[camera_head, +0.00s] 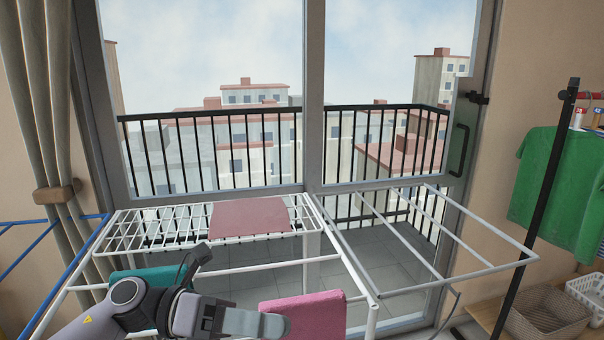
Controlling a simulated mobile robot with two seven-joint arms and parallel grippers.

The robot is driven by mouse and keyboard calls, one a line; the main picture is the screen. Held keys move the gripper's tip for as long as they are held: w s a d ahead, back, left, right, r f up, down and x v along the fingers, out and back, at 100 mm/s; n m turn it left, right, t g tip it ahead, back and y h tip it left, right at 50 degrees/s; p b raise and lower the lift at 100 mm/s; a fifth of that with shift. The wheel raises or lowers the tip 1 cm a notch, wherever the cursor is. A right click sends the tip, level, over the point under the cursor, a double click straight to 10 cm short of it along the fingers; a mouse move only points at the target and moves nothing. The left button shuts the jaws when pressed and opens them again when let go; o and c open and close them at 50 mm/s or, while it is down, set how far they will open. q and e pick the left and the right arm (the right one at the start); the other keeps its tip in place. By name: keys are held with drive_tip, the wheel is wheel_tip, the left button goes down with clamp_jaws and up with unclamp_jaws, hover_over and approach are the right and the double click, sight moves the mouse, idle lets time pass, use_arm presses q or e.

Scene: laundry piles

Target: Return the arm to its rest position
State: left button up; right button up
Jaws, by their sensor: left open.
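My left arm comes in from the lower left. Its gripper (198,263) is dark and open, with nothing seen between its fingers. It shows in front of the white drying rack (118,237), near a teal cloth (137,281) that hangs on a lower bar and is partly hidden by my arm. A dusty-pink cloth (250,217) lies flat on the rack's top. A brighter pink cloth (305,316) hangs over a bar at the front, just right of my arm. My right gripper is not in view.
A glass balcony door with a black railing (210,150) stands behind the rack. At the right, a green shirt (556,180) hangs on a black clothes stand, above a wicker basket (548,315) and a white basket (588,293). A blue frame (30,247) is at the left.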

use_arm(q)
drive_tip(key=w+a+f+n+t+y, duration=0.15)
drive_tip(key=f+n+t, duration=0.35)
drive_tip(key=n, duration=0.5)
drive_tip(key=a+f+n+t+y, duration=0.35)
drive_tip(key=n+t, duration=0.45)
drive_tip(key=n, duration=0.3)
drive_tip(key=w+a+f+n+t+y, duration=0.1)
drive_tip(key=a+f+n+t+y, duration=0.1)
drive_tip(key=f+n+t, duration=0.6)
drive_tip(key=s+a+f+n+g+y, duration=0.4)
drive_tip(key=s+f+n, duration=0.3)
drive_tip(key=f, duration=0.1)
drive_tip(key=s+a+f+n+g+y, duration=0.4)
drive_tip(key=s+f+n, duration=0.3)
drive_tip(key=s+f, duration=0.1)
drive_tip(key=shift+s+a+f+g, duration=0.25)
drive_tip(key=shift+s+a+g, duration=0.05)
drive_tip(key=shift+g, duration=0.1)
